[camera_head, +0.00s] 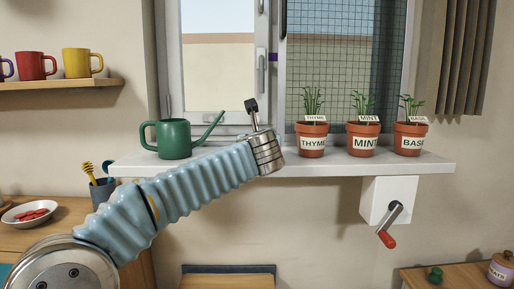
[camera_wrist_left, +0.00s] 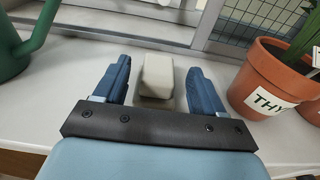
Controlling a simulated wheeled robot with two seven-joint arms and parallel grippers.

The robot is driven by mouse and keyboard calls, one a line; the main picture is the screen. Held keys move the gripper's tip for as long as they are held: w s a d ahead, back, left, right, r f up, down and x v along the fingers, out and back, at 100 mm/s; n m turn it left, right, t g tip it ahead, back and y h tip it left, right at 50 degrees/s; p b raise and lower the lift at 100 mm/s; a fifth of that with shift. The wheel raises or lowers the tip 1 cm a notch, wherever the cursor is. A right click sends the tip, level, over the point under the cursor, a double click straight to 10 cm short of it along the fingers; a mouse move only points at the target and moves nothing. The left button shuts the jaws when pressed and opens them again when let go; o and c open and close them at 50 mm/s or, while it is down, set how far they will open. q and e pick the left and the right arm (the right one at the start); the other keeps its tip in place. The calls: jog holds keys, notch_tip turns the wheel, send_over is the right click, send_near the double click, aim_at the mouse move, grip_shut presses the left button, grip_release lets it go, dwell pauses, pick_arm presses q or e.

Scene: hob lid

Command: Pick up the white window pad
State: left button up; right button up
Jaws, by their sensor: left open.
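The white window pad (camera_wrist_left: 158,72) is a small off-white block on the sill, seen in the left wrist view near the window frame. My left gripper (camera_wrist_left: 159,80) is open, with one blue finger on each side of the pad. A gap shows between the pad and each finger, and nothing is held. In the head view my left gripper (camera_head: 252,106) reaches over the sill, and the pad cannot be made out there, apparently hidden behind it. My right gripper is not in view.
A green watering can (camera_head: 174,139) stands left of my gripper on the sill (camera_head: 350,163). A thyme pot (camera_head: 312,137) stands close on the right, followed by mint (camera_head: 363,138) and basil (camera_head: 409,138) pots. The window frame (camera_head: 262,70) is behind. A crank box (camera_head: 388,203) hangs below.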

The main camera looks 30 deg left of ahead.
pick_arm(q)
jog(key=x, duration=0.3)
jog(key=shift+s+r, duration=0.1)
jog(key=c, duration=1.1)
jog(key=shift+o, duration=0.2)
